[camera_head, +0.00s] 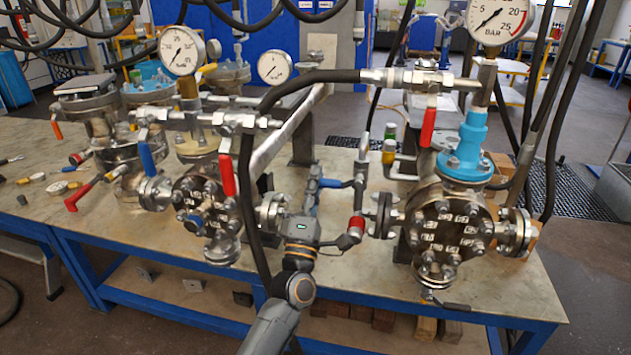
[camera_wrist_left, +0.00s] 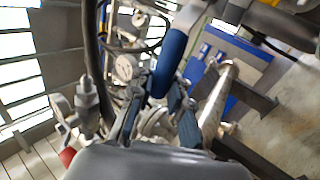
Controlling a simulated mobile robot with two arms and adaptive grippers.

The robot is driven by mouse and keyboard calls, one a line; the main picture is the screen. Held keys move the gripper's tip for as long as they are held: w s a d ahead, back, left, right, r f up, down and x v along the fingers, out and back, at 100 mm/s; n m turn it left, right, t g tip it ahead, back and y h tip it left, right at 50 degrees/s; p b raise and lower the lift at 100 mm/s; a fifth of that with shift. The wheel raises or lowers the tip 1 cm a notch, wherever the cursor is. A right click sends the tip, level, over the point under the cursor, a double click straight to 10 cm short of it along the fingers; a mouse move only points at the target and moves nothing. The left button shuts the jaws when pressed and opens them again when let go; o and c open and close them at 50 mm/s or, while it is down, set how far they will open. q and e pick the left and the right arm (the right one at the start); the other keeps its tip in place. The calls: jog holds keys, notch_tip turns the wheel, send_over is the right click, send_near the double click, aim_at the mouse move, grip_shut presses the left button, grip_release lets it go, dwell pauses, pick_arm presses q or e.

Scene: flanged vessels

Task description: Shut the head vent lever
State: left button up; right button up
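My left gripper (camera_head: 309,192) reaches up from the bottom centre in the head view, at the gap between the two flanged vessels. Its fingertips are beside a lever with a blue grip (camera_head: 328,183) on the middle piping. In the left wrist view a blue grip (camera_wrist_left: 169,60) runs down toward the space between the two fingers of the left gripper (camera_wrist_left: 160,105). The fingers stand apart; I cannot tell whether they touch the grip. The right vessel (camera_head: 447,222) has a red lever (camera_head: 427,128) hanging on its top pipe. No label shows which lever is the head vent. My right gripper is not in view.
A black hose (camera_head: 246,190) hangs just left of my gripper. Gauges (camera_head: 498,20) stand above.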

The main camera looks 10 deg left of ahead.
pick_arm(q)
jog(key=o, duration=0.5)
jog(key=shift+f, duration=0.25)
jog(key=shift+c, duration=0.2)
jog(key=shift+r, duration=0.1)
jog(key=v, duration=1.2)
